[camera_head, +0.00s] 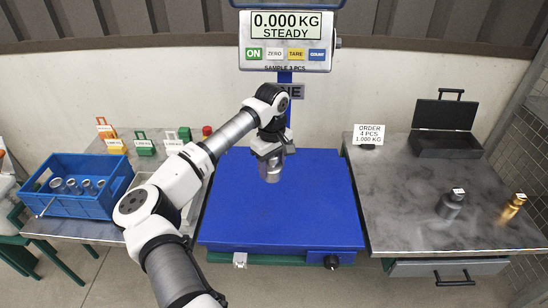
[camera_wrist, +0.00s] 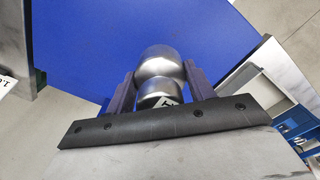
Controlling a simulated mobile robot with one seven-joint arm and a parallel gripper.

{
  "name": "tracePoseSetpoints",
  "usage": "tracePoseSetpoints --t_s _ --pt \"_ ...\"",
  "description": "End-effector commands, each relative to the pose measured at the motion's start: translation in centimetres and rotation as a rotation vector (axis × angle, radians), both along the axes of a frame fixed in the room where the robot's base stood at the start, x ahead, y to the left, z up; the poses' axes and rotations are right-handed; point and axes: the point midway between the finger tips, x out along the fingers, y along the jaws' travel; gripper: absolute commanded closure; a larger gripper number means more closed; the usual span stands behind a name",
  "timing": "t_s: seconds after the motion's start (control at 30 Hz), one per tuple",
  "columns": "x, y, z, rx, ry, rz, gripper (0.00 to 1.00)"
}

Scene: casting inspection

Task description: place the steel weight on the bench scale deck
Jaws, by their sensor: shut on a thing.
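The steel weight (camera_head: 270,172) is a shiny silver knobbed cylinder. It hangs below my gripper (camera_head: 270,157) over the blue bench scale deck (camera_head: 310,205), toward the back of the deck. In the wrist view the steel weight (camera_wrist: 163,67) sits between the two dark fingers of my gripper (camera_wrist: 160,80), which are shut on its narrow neck. A small white label shows on its near end. The blue deck (camera_wrist: 100,45) lies beyond it. The deck is otherwise bare. The scale display (camera_head: 286,26) reads 0.000 KG, STEADY.
On the right table stand a dark grey weight (camera_head: 451,204), a brass weight (camera_head: 513,208), an open black case (camera_head: 445,143) and an order sign (camera_head: 368,135). A blue crate (camera_head: 80,205) with metal parts and several colored containers are at left. The display post rises behind the deck.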

Motion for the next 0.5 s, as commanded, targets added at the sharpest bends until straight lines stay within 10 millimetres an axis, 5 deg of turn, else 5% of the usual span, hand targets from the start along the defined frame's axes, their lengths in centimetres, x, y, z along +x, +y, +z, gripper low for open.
tracePoseSetpoints --t_s 0.3,0.5 --pt "0.0 -0.1 -6.9 -0.004 0.000 0.000 1.00" --pt "0.1 0.0 -9.4 -0.001 -0.003 0.001 1.00"
